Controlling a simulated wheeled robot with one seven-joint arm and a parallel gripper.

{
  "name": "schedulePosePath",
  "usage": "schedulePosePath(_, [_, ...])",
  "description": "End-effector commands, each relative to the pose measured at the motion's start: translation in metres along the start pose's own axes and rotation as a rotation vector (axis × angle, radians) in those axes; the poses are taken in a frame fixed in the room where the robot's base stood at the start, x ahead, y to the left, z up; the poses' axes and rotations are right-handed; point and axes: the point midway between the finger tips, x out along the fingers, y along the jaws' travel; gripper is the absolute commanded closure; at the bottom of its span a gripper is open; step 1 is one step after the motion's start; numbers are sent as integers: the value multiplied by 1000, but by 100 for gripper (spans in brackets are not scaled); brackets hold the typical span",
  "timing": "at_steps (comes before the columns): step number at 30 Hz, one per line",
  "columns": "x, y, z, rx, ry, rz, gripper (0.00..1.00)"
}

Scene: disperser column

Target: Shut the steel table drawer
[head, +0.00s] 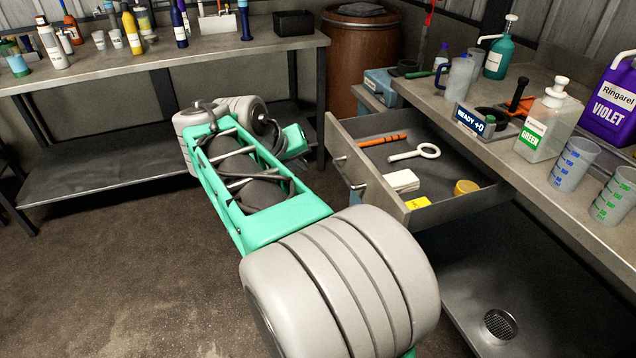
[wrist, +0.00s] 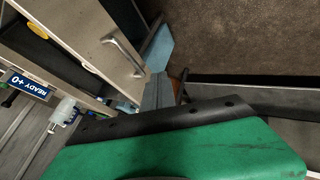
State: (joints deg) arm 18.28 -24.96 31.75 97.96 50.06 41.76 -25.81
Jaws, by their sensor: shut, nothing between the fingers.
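The steel table drawer (head: 455,205) stands pulled out from under the right-hand table in the head view. Its front panel (head: 375,180) faces left and carries a bar handle (head: 352,176). In the wrist view the drawer front (wrist: 90,30) and its handle (wrist: 124,56) show at upper left. My gripper (wrist: 158,88) is shut and empty, with its fingers near the end of the drawer front. I cannot tell whether they touch it. In the head view my gripper (head: 296,142) is left of the drawer, with its fingertips not clearly visible.
The drawer holds an orange pen (head: 383,140), a white ring-ended tool (head: 415,152), a white block (head: 402,181) and a yellow lid (head: 466,187). Bottles and beakers crowd the right tabletop (head: 480,130). A left bench (head: 120,70) and a brown barrel (head: 358,60) stand behind. Open floor (head: 110,270) lies left.

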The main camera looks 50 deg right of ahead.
Motion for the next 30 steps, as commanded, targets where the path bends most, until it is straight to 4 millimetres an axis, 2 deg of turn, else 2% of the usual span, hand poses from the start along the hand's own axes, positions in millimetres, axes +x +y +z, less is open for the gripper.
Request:
schedulePosePath(14, [97,0,2,3,-4,0,100])
schedulePosePath(18, [103,25,-2,6,1,0,100])
schedulePosePath(21, [106,34,-3,4,0,-2,100])
schedulePosePath(30, [106,38,-4,0,1,-3,100])
